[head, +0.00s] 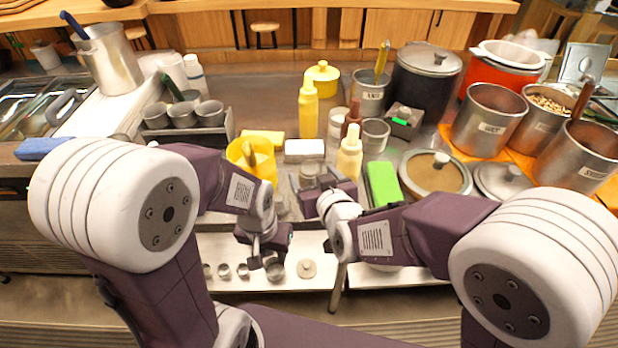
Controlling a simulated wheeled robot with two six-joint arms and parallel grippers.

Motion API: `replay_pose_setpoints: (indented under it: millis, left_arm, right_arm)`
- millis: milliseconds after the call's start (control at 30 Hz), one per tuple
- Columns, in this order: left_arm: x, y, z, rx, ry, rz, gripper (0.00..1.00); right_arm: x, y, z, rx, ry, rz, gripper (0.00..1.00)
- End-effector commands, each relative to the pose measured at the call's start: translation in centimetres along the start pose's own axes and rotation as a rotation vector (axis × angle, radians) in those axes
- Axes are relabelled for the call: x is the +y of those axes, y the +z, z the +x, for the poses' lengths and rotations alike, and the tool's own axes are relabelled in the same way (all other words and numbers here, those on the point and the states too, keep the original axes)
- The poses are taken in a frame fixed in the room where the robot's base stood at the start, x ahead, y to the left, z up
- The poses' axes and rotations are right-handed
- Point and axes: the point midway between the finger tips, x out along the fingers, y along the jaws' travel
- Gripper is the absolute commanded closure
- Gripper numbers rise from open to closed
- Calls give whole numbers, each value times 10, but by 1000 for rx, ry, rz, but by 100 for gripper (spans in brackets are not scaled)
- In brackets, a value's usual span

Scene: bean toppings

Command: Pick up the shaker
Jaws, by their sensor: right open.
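A small metal container that looks like the shaker (309,172) stands on the counter near its front edge, partly hidden by my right gripper. My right gripper (318,188) is open and right at the container, on its near side. I cannot tell whether its fingers are around the container or only in front of it. My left gripper (263,262) hangs lower, in front of the counter edge and above the lower shelf. Nothing shows in it, and its jaw opening is unclear.
Close by are a yellow pitcher (262,163), a pale yellow bottle (349,160), a white block (304,150) and a green block (382,183). Small cups (243,270) sit on the lower shelf.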

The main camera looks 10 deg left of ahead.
Motion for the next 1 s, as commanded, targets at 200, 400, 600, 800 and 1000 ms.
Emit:
replay_pose_setpoints:
  millis: [200,400,600,800,1000]
  left_arm:
    - [0,0,2,0,0,0,64]
    - [0,1,8,0,0,0,64]
    - [0,1,9,0,0,0,64]
    - [0,1,8,0,0,0,64]
    - [0,1,8,0,0,0,64]
  right_arm:
    - [0,1,13,0,0,1,25]
    - [1,6,48,-1,1,1,25]
    - [1,5,63,0,0,0,25]
    - [1,4,63,0,0,0,38]
    - [1,5,62,-1,0,1,70]
